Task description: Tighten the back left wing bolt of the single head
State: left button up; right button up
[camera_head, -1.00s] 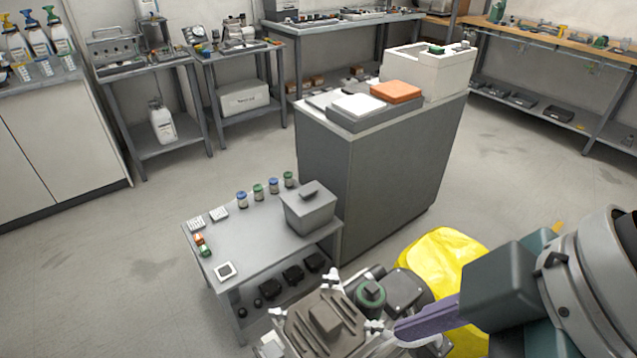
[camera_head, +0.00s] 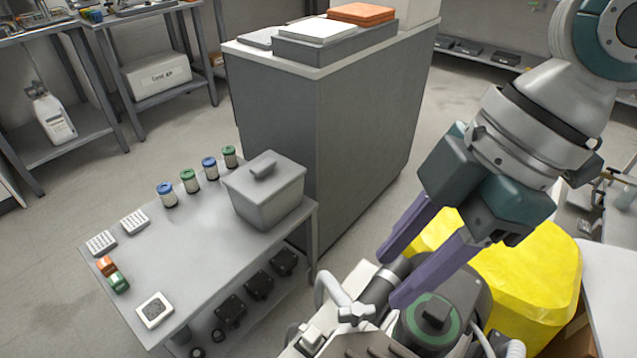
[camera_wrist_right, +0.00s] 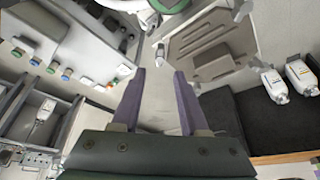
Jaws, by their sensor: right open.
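The compressor's single head (camera_head: 375,346) shows only partly at the bottom edge of the head view. A pale wing bolt (camera_head: 355,313) stands at its back. I cannot tell for certain whether it is the back left one. My right gripper (camera_head: 393,278) is open and empty, its purple fingers reaching down from the right, just above and behind this bolt. In the right wrist view, a small metallic bolt-like part (camera_wrist_right: 160,52) lies ahead of the two spread fingers (camera_wrist_right: 156,76), beside a grey slotted plate (camera_wrist_right: 210,48). My left gripper is out of view.
A round part with a green ring (camera_head: 433,318) sits right of the bolt, close under the fingers. A yellow bag-like thing (camera_head: 530,285) lies behind the arm. A low grey table (camera_head: 190,240) with a lidded box (camera_head: 265,190) stands left. A tall grey cabinet (camera_head: 290,120) is behind.

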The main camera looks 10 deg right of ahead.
aim_at(358, 310)
jog(key=b+x, duration=0.1)
jog(key=x, duration=0.6)
jog(key=shift+a+f+b, duration=0.1)
jog(key=shift+f+b, duration=0.1)
jog(key=shift+b, duration=0.2)
grip_shut()
